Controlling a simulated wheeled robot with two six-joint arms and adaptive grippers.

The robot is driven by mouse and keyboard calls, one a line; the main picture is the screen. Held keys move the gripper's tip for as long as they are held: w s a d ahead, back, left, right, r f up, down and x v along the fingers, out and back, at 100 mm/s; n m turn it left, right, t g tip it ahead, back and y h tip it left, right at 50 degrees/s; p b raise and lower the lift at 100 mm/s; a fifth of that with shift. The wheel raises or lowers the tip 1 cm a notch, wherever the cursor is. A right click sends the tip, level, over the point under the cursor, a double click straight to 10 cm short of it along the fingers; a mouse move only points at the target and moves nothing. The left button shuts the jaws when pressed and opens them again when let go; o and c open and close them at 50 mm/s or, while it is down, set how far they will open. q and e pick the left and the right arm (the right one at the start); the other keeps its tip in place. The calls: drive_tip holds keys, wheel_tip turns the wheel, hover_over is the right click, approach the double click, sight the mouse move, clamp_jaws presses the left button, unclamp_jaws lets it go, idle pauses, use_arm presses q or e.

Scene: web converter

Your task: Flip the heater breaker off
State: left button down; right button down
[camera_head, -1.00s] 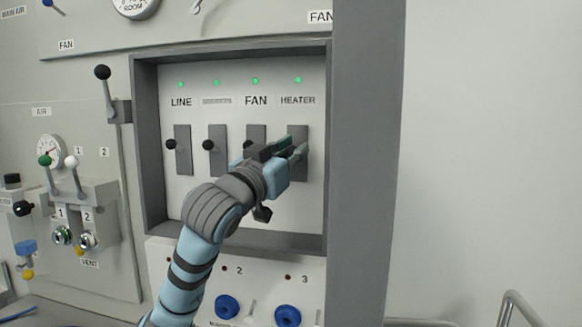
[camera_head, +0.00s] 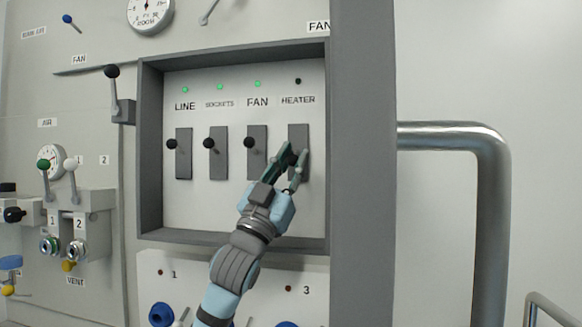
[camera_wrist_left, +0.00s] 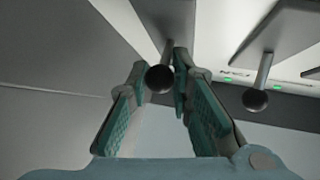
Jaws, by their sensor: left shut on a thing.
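The heater breaker (camera_head: 299,134) is the rightmost grey plate in the recessed panel, under the HEATER label (camera_head: 298,100). The heater lamp (camera_head: 298,81) above it is dark. My left gripper (camera_head: 293,160) is at this breaker, shut on its lever. In the left wrist view the lever's round black knob (camera_wrist_left: 160,78) sits between the teal finger pads, near their tips. The gripper partly hides the lever in the head view. My right gripper is not in view.
The line breaker (camera_head: 184,154), sockets breaker (camera_head: 218,153) and fan breaker (camera_head: 256,152) stand to the left, their lamps green. The panel's grey frame (camera_head: 231,242) surrounds the recess. A thick metal pipe (camera_head: 494,220) stands to the right.

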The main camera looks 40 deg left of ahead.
sight(295, 155)
use_arm(q)
drive_tip(key=shift+r, duration=0.1)
idle(0.3)
drive_tip(key=c, duration=1.6)
unclamp_jaws()
drive_tip(key=shift+w, duration=0.1)
drive_tip(key=shift+o, duration=0.8)
drive_tip(key=shift+w+a+f, duration=0.1)
drive_tip(key=shift+w+f, duration=0.1)
drive_tip(key=shift+w, duration=0.05)
drive_tip(key=shift+r, duration=0.1)
wheel_tip(295, 155, up, 10)
drive_tip(key=shift+f, duration=0.1)
drive_tip(key=shift+a, duration=0.1)
drive_tip(key=shift+w, duration=0.1)
